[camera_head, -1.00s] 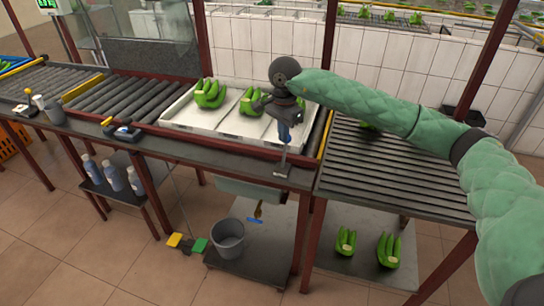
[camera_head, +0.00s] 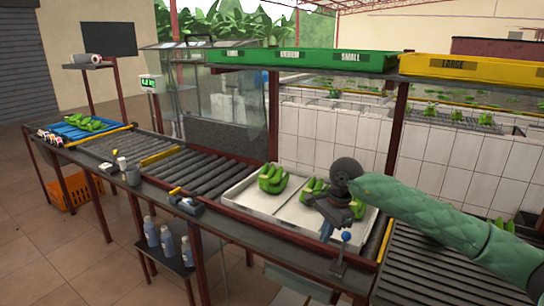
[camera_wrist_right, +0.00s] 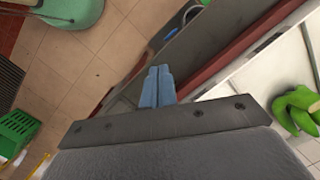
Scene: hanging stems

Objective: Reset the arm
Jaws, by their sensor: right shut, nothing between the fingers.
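My right arm comes in from the right in the head view, its sleeve green and quilted. My right gripper (camera_head: 328,230) hangs above the front edge of the white tray (camera_head: 240,204), pointing down. In the right wrist view its two blue fingers (camera_wrist_right: 157,88) are pressed together with nothing between them, above the dark bench edge. Green banana clusters lie in the tray: one at its left (camera_head: 272,179) and another (camera_head: 313,190) partly hidden behind the gripper. A banana cluster also shows at the right of the wrist view (camera_wrist_right: 298,110). My left gripper is not in view.
A roller conveyor (camera_head: 215,167) runs left of the tray to a blue tray (camera_head: 80,130) with bananas. Green (camera_head: 300,59) and yellow (camera_head: 470,68) crates line the overhead shelf. Bottles (camera_head: 167,240) stand below.

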